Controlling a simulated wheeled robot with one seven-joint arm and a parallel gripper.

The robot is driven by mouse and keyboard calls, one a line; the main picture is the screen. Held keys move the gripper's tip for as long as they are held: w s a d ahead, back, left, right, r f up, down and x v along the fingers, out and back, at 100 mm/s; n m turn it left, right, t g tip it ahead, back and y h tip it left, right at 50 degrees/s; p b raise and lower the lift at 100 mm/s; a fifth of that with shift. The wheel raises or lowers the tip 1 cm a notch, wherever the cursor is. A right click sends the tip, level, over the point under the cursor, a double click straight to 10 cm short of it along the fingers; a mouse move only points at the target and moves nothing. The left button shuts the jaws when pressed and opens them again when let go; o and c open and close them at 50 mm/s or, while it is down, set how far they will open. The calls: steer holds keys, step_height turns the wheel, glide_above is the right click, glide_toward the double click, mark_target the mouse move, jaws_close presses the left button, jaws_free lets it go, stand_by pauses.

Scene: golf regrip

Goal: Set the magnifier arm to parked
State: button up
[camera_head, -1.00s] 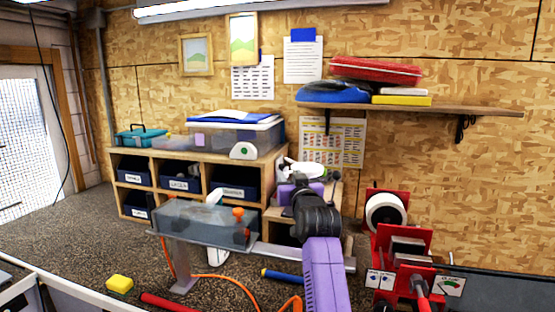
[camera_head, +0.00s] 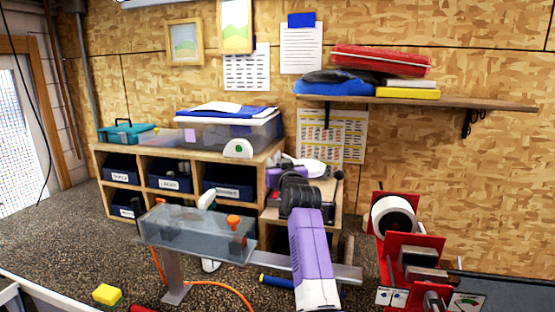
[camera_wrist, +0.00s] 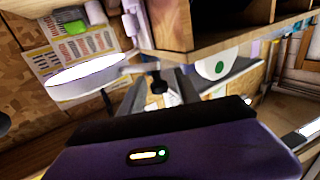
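The magnifier's round white head (camera_head: 308,167) shows behind my arm in the camera_head view, above the right end of the wooden cubby shelf; my arm hides part of it. In the wrist view the white head (camera_wrist: 88,74) is at left, with a pale arm (camera_wrist: 138,66) running right from it toward a black knob (camera_wrist: 158,84). My gripper (camera_wrist: 160,92) has its two grey fingers apart, with the knob showing between them. I cannot tell whether they touch it. In the camera_head view my arm hides the fingers.
The cubby shelf (camera_head: 190,155) holds dark bins and a clear tote (camera_head: 225,133). A clear box (camera_head: 197,230) on a metal stand is in front. A red machine with a white roll (camera_head: 394,217) stands at right. A wall shelf (camera_head: 450,101) is above.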

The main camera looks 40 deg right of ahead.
steer(key=shift+x, duration=0.95)
jaws_close()
stand_by(0.9)
